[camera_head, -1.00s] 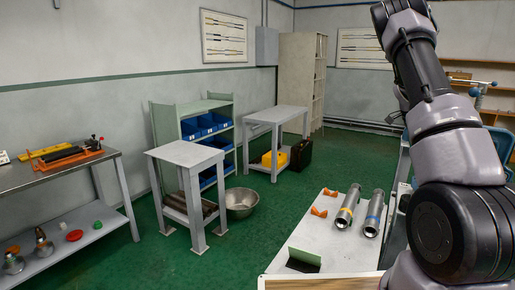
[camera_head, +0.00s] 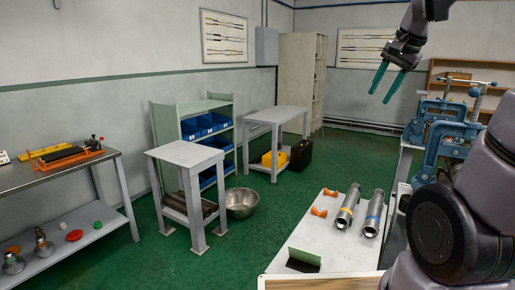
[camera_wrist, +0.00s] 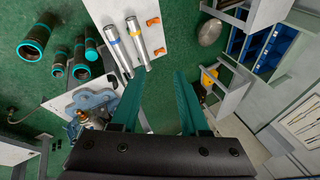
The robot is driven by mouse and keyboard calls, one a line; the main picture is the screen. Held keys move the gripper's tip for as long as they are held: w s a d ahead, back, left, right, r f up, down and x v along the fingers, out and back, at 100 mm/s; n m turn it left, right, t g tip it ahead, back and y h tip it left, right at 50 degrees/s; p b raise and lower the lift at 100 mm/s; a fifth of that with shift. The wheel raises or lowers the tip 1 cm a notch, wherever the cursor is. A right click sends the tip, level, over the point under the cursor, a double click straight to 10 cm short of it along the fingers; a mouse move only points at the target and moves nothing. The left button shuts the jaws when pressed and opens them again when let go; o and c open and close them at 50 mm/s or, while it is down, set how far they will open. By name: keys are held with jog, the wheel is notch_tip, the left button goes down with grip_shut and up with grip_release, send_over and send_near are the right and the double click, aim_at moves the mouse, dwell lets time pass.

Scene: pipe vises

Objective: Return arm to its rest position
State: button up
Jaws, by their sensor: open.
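My gripper (camera_head: 386,86) hangs in the air at the top right of the head view, with its two teal fingers apart and nothing between them. In the wrist view my gripper (camera_wrist: 157,85) also shows open and empty, over the green floor. My arm runs along the right edge of the head view. No object touches the fingers.
Two steel pipes (camera_head: 347,206) and orange pieces (camera_head: 319,212) lie on a white table (camera_head: 325,240). Blue pipe vises (camera_head: 440,135) stand at the right, partly behind my arm. A grey side table (camera_head: 186,154), steel bowl (camera_head: 240,203) and blue-bin shelf (camera_head: 207,124) stand farther back.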

jog(key=s+a+n+t, duration=0.1)
jog(key=s+a+n, duration=0.5)
jog(key=s, duration=0.8)
jog(key=shift+s+a+r+t+y, duration=0.2)
jog(key=shift+s+a+t+y, duration=0.15)
jog(key=shift+a, duration=0.9)
jog(key=shift+d, duration=0.1)
